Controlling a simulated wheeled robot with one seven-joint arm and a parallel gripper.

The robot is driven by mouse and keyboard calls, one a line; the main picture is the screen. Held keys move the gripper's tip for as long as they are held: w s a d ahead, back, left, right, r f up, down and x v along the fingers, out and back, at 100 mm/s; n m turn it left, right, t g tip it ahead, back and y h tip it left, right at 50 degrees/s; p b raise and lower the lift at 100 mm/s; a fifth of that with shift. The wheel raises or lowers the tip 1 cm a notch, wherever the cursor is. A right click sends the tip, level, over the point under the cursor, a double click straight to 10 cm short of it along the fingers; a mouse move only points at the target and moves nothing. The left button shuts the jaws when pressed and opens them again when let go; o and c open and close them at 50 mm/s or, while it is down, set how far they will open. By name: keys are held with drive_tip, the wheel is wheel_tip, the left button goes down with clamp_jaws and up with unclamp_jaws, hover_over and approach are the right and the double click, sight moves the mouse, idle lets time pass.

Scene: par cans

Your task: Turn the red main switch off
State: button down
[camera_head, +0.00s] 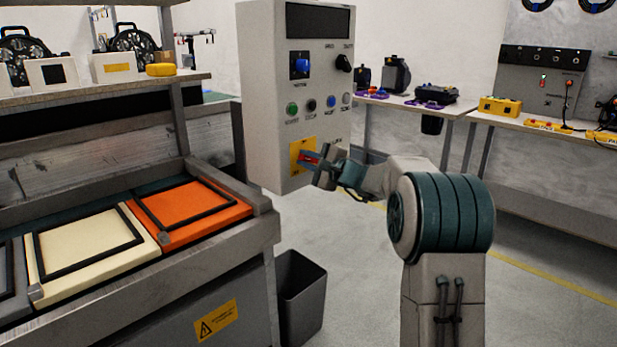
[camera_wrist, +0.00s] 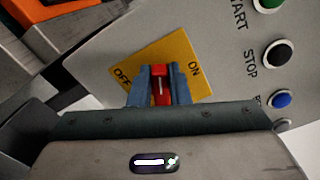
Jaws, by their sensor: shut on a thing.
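The red main switch (camera_wrist: 161,72) sits on a yellow plate (camera_wrist: 196,62) low on the front of a grey control cabinet (camera_head: 259,110). In the wrist view the plate reads OFF to the left of the switch and ON to the right. My gripper (camera_wrist: 159,85) has its two blue fingers on either side of the red handle and is shut on it. In the head view my gripper (camera_head: 315,160) reaches the plate from the right and covers part of the switch. I cannot tell which label the handle is set to.
Round buttons and a black knob (camera_head: 344,63) are on the cabinet above the switch. A workbench with orange and cream panels (camera_head: 90,245) stands at left, and a dark bin (camera_head: 301,295) is below the cabinet. The floor on the right is clear.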

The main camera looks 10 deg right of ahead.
drive_tip(key=n+b, duration=0.2)
drive_tip(key=b, duration=0.2)
drive_tip(key=f+n+b, duration=0.1)
drive_tip(key=n+b, duration=0.1)
drive_tip(key=b, duration=0.2)
drive_tip(key=shift+f, duration=0.1)
drive_tip(key=shift+n+b, duration=0.5)
drive_tip(key=shift+b, duration=0.05)
drive_tip(key=c, duration=1.4)
unclamp_jaws()
drive_tip(key=shift+o, duration=0.2)
drive_tip(key=p+v, duration=0.1)
drive_tip(key=v, duration=1.2)
drive_tip(key=shift+s+d+p, duration=0.2)
drive_tip(key=shift+s+p, duration=0.15)
